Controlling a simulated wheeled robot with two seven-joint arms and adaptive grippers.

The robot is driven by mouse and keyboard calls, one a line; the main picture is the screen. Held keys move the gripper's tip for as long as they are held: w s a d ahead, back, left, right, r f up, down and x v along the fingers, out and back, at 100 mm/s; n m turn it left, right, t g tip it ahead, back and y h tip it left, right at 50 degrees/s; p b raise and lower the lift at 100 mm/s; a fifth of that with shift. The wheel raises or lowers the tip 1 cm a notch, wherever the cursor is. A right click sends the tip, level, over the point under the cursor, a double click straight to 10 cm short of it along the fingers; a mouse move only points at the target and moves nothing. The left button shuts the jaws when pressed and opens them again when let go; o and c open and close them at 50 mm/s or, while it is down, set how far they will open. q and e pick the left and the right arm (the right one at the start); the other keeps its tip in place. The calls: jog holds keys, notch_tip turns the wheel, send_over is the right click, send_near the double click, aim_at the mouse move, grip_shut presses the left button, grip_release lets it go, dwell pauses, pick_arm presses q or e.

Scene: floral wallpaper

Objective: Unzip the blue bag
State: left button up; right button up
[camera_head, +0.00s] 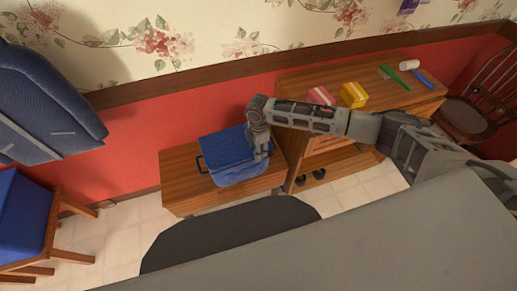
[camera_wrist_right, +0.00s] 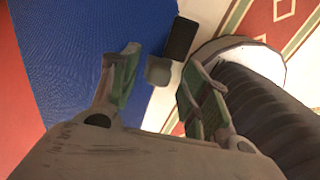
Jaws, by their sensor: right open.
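The blue bag (camera_head: 225,150) sits on a low wooden bench, with a black handle (camera_head: 201,165) at its left side. My right gripper (camera_head: 261,155) reaches down at the bag's right edge. In the right wrist view, the right gripper (camera_wrist_right: 163,66) is open. The bag's blue fabric (camera_wrist_right: 95,45) fills the upper left there. A small grey tab (camera_wrist_right: 158,71) joined to a dark piece (camera_wrist_right: 181,38) shows between the fingers, apart from both. I cannot tell for sure whether it is the zip pull. My left gripper is not in view.
The wooden bench (camera_head: 182,190) stands against the red wall. A taller cabinet (camera_head: 290,85) to its right carries a pink box (camera_head: 320,96), a yellow box (camera_head: 353,94) and brushes (camera_head: 393,76). A blue-seated chair (camera_head: 22,220) is at the left.

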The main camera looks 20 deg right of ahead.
jog(key=shift+f, duration=0.3)
jog(key=c, duration=0.9)
jog(key=shift+a, duration=0.6)
jog(key=a, duration=0.2)
jog(key=a+p, duration=0.2)
jog(key=a, duration=0.1)
jog(key=shift+s+a+r, duration=0.1)
jog(key=shift+s+a, duration=0.2)
jog(key=shift+s, duration=0.05)
jog(key=a, duration=0.4)
jog(key=a+p, duration=0.1)
jog(key=a, duration=0.2)
jog(key=s+a+p, duration=0.1)
jog(key=a, duration=0.3)
jog(key=shift+a, duration=0.3)
jog(key=shift+s+a, duration=0.1)
jog(key=shift+a, duration=0.5)
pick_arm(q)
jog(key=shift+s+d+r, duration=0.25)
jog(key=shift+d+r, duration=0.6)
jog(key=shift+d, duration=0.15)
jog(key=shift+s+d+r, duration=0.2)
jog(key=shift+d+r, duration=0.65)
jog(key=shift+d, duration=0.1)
pick_arm(e)
jog(key=shift+a, duration=0.3)
